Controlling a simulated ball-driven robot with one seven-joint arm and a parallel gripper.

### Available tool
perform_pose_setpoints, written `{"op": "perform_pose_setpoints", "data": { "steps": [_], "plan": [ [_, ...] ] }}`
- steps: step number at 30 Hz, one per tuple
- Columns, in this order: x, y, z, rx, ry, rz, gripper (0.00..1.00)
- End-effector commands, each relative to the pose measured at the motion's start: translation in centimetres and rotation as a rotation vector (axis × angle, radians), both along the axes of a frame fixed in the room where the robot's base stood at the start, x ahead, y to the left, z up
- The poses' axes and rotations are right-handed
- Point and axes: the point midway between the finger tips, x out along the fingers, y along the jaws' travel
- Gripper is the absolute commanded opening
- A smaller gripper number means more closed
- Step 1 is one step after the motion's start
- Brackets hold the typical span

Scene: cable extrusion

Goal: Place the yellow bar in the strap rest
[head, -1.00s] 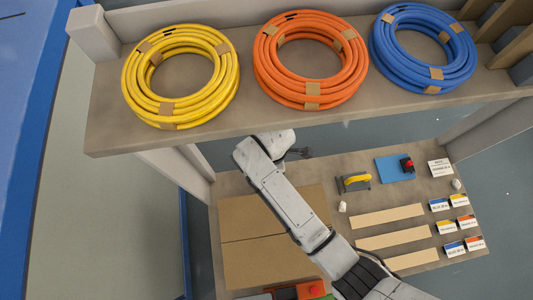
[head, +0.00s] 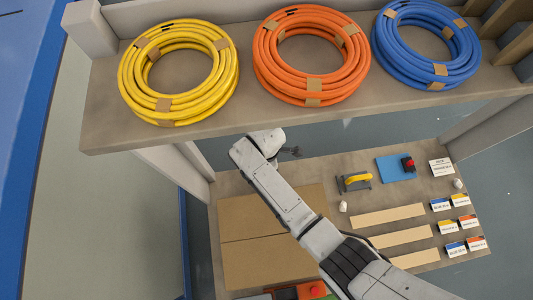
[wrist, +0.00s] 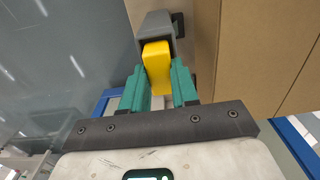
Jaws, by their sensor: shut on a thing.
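My gripper (wrist: 158,88) has teal fingers, which are shut on the yellow bar (wrist: 157,62) in the wrist view. A grey block (wrist: 155,24) with a dark part on its right side meets the far end of the bar; I cannot tell whether it belongs to the bar. In the head view my gripper (head: 290,152) is a small dark shape below the front edge of the coil shelf, and the bar in it cannot be made out. A yellow piece on a grey stand (head: 356,182) is on the bench to its right; I cannot tell whether this is the strap rest.
Yellow (head: 178,72), orange (head: 312,58) and blue (head: 425,44) coils lie on the shelf (head: 105,110) above. Floor shows around the bench.

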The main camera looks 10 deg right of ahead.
Motion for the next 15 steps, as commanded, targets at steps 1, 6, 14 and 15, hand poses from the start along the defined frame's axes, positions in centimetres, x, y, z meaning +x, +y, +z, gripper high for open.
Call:
{"op": "perform_pose_setpoints", "data": {
  "steps": [1,6,14,15],
  "plan": [
    [-0.01,-0.01,-0.24,0.0,0.0,0.0,0.0],
    [-0.03,-0.01,-0.23,0.0,0.001,0.0,0.41],
    [-0.03,-0.02,-0.22,0.0,0.001,0.0,0.54],
    [-0.03,-0.02,-0.22,0.0,0.001,0.0,0.54]
  ]
}}
